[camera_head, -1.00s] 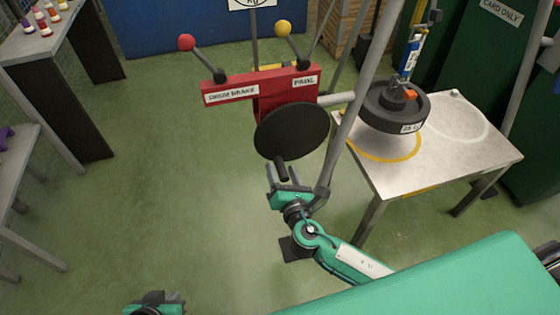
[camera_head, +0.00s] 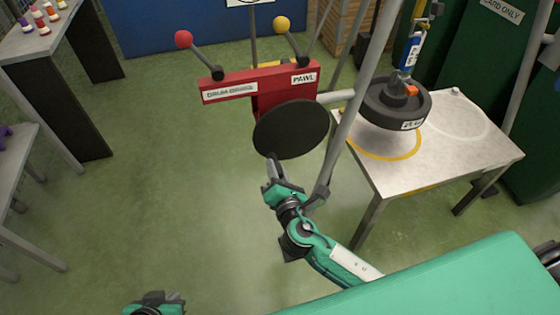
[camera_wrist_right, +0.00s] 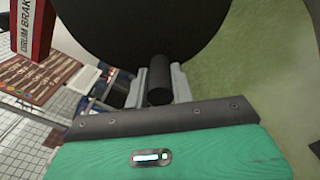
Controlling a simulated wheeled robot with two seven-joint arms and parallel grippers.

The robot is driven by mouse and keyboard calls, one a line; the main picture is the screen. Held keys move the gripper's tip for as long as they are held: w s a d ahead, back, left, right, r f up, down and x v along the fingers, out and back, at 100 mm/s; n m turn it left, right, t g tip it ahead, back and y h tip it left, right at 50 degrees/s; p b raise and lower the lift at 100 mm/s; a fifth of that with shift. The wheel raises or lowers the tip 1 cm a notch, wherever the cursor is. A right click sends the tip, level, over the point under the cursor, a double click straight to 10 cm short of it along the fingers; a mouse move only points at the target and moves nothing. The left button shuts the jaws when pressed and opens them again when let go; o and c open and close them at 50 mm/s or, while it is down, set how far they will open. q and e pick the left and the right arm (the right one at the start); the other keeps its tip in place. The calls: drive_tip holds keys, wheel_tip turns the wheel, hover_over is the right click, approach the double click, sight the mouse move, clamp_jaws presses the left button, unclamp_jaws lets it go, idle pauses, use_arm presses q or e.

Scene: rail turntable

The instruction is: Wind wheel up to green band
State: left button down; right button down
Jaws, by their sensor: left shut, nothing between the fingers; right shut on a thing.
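The dark round wheel (camera_head: 385,112) hangs from an orange-marked hook (camera_head: 411,91) just over the white table, above a yellow ring. The red winch (camera_head: 265,80) carries a black crank disc (camera_head: 290,130) facing me. My right gripper (camera_head: 272,168) is shut on the disc's dark handle at its lower edge. In the right wrist view the handle (camera_wrist_right: 159,82) sits between the two grey fingers, against the black disc (camera_wrist_right: 140,30). My left gripper (camera_head: 155,298) is at the bottom edge, partly cut off, away from everything. I cannot make out a green band.
Two levers with a red knob (camera_head: 183,39) and a yellow knob (camera_head: 282,24) rise from the winch. A slanted grey pole (camera_head: 347,120) stands between winch and white table (camera_head: 470,155).

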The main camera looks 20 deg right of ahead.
drive_tip(key=shift+a+r, duration=0.4)
drive_tip(key=shift+r, duration=0.05)
drive_tip(key=shift+a+r+m, duration=0.15)
drive_tip(key=shift+m, duration=0.25)
drive_tip(key=a+r+m, duration=0.1)
drive_tip(key=r+m, duration=0.1)
drive_tip(key=shift+a+m, duration=0.1)
drive_tip(key=shift+m, duration=0.2)
drive_tip(key=c, duration=1)
unclamp_jaws()
drive_tip(key=shift+f, duration=0.2)
approach(263, 150)
drive_tip(key=shift+s+f+b, duration=0.1)
drive_tip(key=shift+s+b, duration=0.35)
drive_tip(key=shift+s, duration=1.25)
